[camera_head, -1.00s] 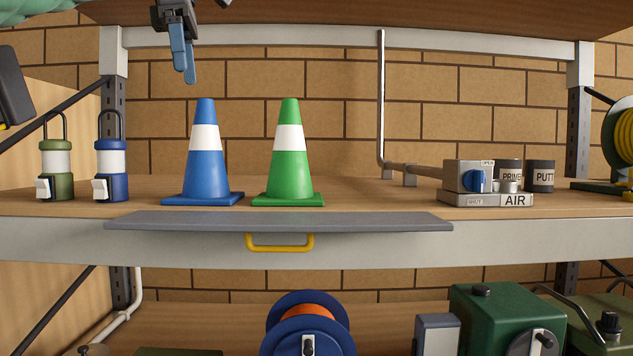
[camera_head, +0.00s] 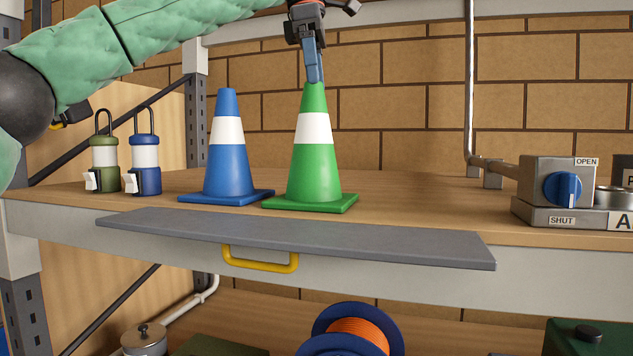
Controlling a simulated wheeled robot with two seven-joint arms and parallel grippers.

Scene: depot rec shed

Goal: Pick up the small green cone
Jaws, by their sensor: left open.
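The small green cone (camera_head: 314,172) with a white band stands upright on the wooden shelf, on its square green base. My left gripper (camera_head: 315,78) is right above it, with its blue fingers pointing down at the cone's tip. The jaws are open, though seen nearly edge-on, so one finger mostly hides the other. The fingertips overlap the tip in the picture; I cannot tell whether they touch it. My right gripper is not in view.
A blue cone (camera_head: 229,160) stands close left of the green one. Two lanterns, olive (camera_head: 104,163) and blue (camera_head: 145,164), stand further left. A valve box (camera_head: 553,190) is at the right. A grey flap (camera_head: 300,238) with a yellow handle (camera_head: 260,262) fronts the shelf.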

